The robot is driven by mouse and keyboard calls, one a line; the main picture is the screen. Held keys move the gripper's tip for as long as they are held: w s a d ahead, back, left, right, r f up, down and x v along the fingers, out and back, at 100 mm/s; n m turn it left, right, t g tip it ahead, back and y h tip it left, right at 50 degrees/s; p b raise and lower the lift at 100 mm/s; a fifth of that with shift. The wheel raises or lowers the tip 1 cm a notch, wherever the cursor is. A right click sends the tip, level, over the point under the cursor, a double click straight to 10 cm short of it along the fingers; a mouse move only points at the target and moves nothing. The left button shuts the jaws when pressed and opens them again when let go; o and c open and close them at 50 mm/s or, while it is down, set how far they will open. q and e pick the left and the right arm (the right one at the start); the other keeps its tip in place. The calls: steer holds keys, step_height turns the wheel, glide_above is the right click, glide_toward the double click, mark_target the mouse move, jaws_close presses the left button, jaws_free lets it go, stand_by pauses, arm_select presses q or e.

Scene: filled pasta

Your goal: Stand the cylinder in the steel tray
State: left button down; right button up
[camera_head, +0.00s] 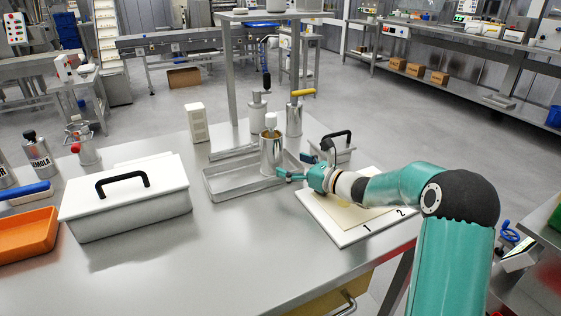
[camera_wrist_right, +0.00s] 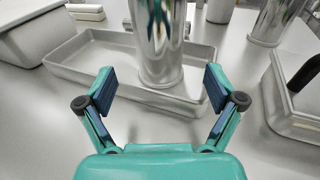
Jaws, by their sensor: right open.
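The steel cylinder (camera_head: 271,157) stands upright in the right part of the shallow steel tray (camera_head: 222,192). Something brown shows at its top. In the right wrist view the lower part of the shiny cylinder (camera_wrist_right: 160,45) is on the tray floor, inside the near rim of the tray (camera_wrist_right: 75,75). My right gripper (camera_head: 293,167) is open at the tray's right side. In the right wrist view its two fingers (camera_wrist_right: 160,88) are spread wide, left and right of the cylinder's base, with gaps between them and the cylinder. My left gripper is not in view.
A white lidded box (camera_head: 126,205) stands left of the tray. A white board (camera_head: 343,232) marked 1 and 2 lies under my right arm. A steel box with a black handle (camera_head: 338,148) and metal bottles (camera_head: 294,118) stand behind. The front table is clear.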

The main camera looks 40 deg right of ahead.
steer(key=shift+s+d+r, duration=0.15)
steer(key=shift+s+d, duration=0.05)
steer(key=shift+s, duration=1.1)
steer(key=shift+s+d+r, duration=0.15)
steer(key=shift+s, duration=1.1)
